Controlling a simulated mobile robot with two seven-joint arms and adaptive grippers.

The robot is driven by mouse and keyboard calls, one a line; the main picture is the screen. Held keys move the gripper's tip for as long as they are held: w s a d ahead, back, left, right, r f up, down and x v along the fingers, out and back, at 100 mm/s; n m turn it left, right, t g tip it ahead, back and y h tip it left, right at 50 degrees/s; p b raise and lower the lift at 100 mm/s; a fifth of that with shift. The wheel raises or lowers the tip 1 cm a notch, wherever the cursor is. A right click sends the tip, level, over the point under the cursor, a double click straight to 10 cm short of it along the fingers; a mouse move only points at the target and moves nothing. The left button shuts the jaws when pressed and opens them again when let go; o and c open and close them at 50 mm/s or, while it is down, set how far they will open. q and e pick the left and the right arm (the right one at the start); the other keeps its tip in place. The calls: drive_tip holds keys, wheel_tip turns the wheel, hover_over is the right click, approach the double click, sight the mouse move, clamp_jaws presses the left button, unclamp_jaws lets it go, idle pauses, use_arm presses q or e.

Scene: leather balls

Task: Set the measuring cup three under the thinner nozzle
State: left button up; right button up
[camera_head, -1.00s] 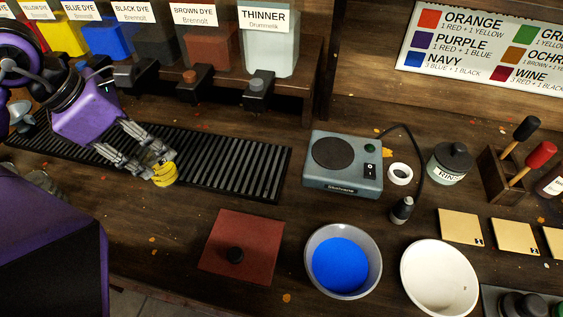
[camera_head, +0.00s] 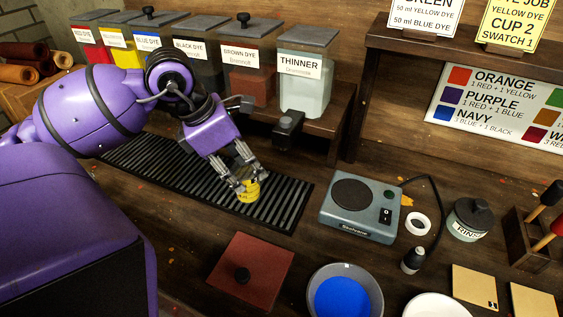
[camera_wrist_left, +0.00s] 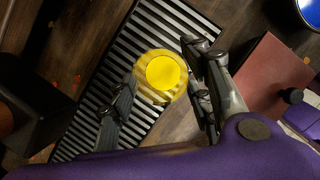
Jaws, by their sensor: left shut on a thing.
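The yellow measuring cup (camera_head: 249,191) is between the fingertips of my left gripper (camera_head: 245,183), over the right part of the ribbed drip tray. In the left wrist view the cup (camera_wrist_left: 163,74) shows from above, with a bright yellow round inside, and my left gripper's fingers (camera_wrist_left: 160,98) stand on both sides of it. I cannot tell whether its base touches the tray. The thinner container (camera_head: 304,85) is pale and labelled. Its dark nozzle (camera_head: 288,127) is behind and to the right of the cup. My right gripper is out of view.
The slatted drip tray (camera_head: 283,212) runs under the row of dye containers. The brown dye container (camera_head: 246,75) is left of the thinner. A hot plate (camera_head: 360,208), a red-brown lidded box (camera_head: 250,270) and a bowl of blue dye (camera_head: 345,295) stand nearby.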

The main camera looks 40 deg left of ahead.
use_arm(q)
drive_tip(key=w+d+f, duration=0.1)
drive_tip(key=w+d, duration=0.3)
drive_tip(key=w, duration=0.3)
drive_tip(key=shift+w+d+f, duration=0.15)
drive_tip(key=shift+d+f, duration=0.05)
drive_tip(key=shift+d, duration=0.05)
idle(0.4)
drive_tip(key=shift+f, duration=0.2)
drive_tip(key=o, duration=1.6)
drive_tip(key=shift+r, duration=0.1)
drive_tip(key=v, duration=1.2)
drive_tip(key=shift+r+p, duration=0.1)
drive_tip(key=shift+p, duration=0.25)
